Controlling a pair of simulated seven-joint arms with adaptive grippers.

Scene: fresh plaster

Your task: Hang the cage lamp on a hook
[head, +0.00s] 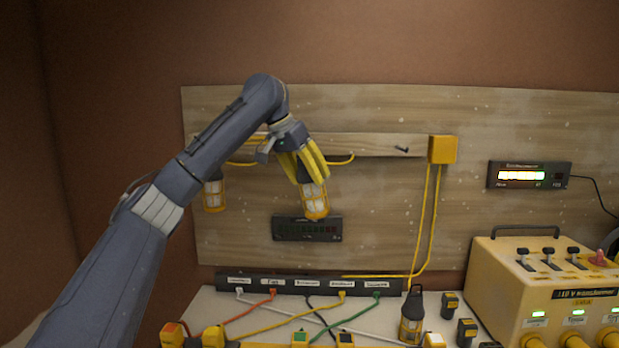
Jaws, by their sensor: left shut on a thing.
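My left gripper (304,170) is shut on a yellow cage lamp (314,200), which hangs nearly upright below the fingers, slightly tilted. They are in front of the pale wooden rail (375,144) on the back board. A dark hook (402,149) sticks out of the rail to the right of the gripper, with nothing on it. A second cage lamp (214,193) is below the rail's left part; my arm hides its top. A third cage lamp (412,318) stands on the bench with its dark handle up. My right gripper is out of view.
A yellow junction box (442,150) sits at the rail's right end, with yellow cables running down. A dark labelled strip (310,284) with coloured cords runs along the bench back. A yellow transformer (545,290) fills the right. A lit display (528,175) is on the board.

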